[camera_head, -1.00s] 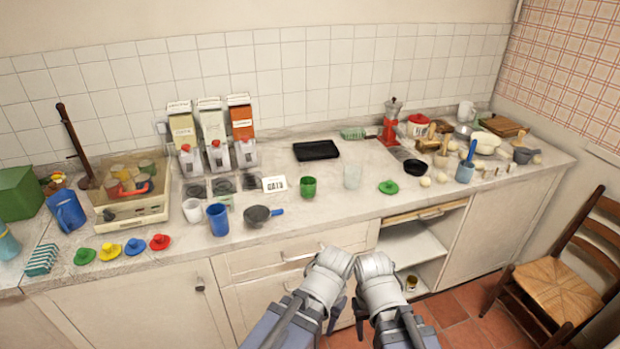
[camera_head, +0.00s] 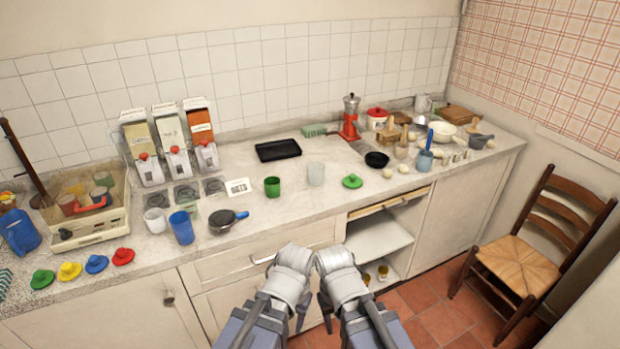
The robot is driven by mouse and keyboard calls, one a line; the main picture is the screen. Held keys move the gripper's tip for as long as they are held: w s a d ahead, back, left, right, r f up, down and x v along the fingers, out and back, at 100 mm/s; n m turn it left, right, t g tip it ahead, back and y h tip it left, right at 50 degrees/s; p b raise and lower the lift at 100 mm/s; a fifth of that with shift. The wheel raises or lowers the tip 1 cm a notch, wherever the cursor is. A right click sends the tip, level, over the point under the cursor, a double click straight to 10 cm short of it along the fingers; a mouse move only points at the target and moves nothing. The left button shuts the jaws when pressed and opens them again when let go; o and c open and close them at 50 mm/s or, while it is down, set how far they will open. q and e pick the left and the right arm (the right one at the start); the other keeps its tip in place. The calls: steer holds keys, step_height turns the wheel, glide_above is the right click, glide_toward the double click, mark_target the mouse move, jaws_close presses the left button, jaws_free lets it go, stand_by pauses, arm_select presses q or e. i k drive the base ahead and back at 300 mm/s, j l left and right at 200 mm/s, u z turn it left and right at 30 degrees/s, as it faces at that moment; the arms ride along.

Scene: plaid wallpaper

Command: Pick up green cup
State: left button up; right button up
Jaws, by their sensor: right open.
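The green cup (camera_head: 272,187) stands upright on the countertop, near the front edge and left of a clear glass (camera_head: 316,174). Nothing covers it, and neither gripper touches it. My two arms come in from the bottom middle, side by side in front of the drawers and below the counter edge. My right gripper (camera_head: 326,309) is open, its dark fingers partly hidden by my arm. My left gripper (camera_head: 301,309) is beside it, mostly hidden by my own arm, and its jaws cannot be made out.
A blue cup (camera_head: 181,228) and a dark saucepan (camera_head: 222,220) stand left of the green cup. A green lid (camera_head: 352,181) lies to its right, and a black tray (camera_head: 278,150) behind. A wooden chair (camera_head: 540,255) stands on the right. The counter just before the cup is clear.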

mark_target(273, 192)
steer(key=i+j+z, duration=0.1)
steer(key=z, duration=0.3)
steer(key=i+j+z, duration=0.15)
steer(key=z, duration=0.2)
steer(key=i, duration=0.1)
